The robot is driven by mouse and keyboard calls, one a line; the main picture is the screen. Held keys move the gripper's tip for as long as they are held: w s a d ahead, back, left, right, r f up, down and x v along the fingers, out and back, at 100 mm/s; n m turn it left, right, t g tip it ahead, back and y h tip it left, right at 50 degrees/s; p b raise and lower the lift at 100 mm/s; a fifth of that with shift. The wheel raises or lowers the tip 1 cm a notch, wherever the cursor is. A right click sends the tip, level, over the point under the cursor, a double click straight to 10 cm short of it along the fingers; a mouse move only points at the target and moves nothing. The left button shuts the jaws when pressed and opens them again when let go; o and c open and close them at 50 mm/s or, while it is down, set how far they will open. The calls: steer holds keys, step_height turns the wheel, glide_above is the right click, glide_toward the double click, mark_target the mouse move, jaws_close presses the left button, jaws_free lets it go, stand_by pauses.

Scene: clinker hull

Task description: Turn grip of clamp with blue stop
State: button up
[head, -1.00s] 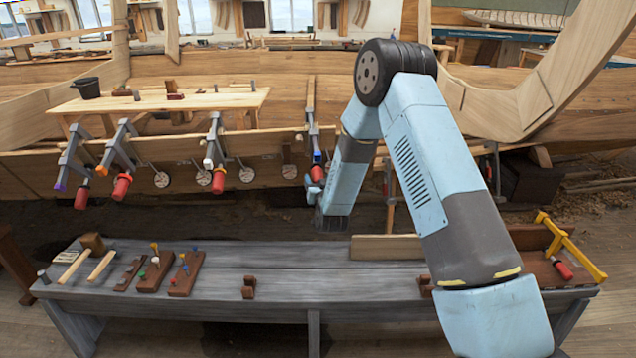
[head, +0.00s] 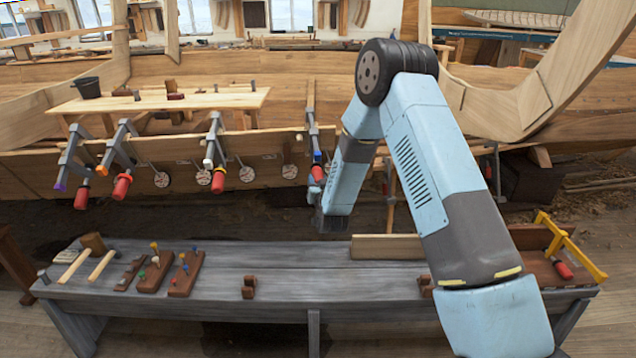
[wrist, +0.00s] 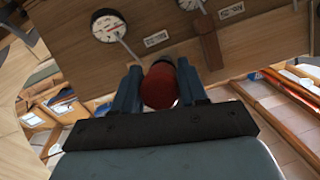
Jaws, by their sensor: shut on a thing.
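The clamp with the blue stop (head: 317,156) hangs on the hull plank, the rightmost of the row of grey clamps. Its red grip (head: 317,173) points down; it also shows in the wrist view (wrist: 160,86). My gripper (head: 314,190) has come to the grip from below. In the wrist view my gripper (wrist: 160,80) is shut on the red grip, one finger on each side. The grip's far end and the screw above it are mostly hidden there.
Other clamps hang to the left, with a white stop (head: 208,163), an orange stop (head: 102,168) and a purple stop (head: 60,185). Round dials (head: 289,172) sit on the plank. A grey bench (head: 330,285) with tools stands below, and a yellow clamp (head: 570,245) lies at its right.

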steer(key=shift+m+y, duration=1)
steer(key=shift+m, duration=0.2)
steer(key=shift+m+y, duration=1.1)
steer(key=shift+m, duration=0.4)
steer(key=o, duration=1)
steer(key=shift+s, duration=0.1)
steer(key=v, duration=1.3)
steer(key=shift+s+f, duration=0.25)
steer(key=shift+d, duration=0.15)
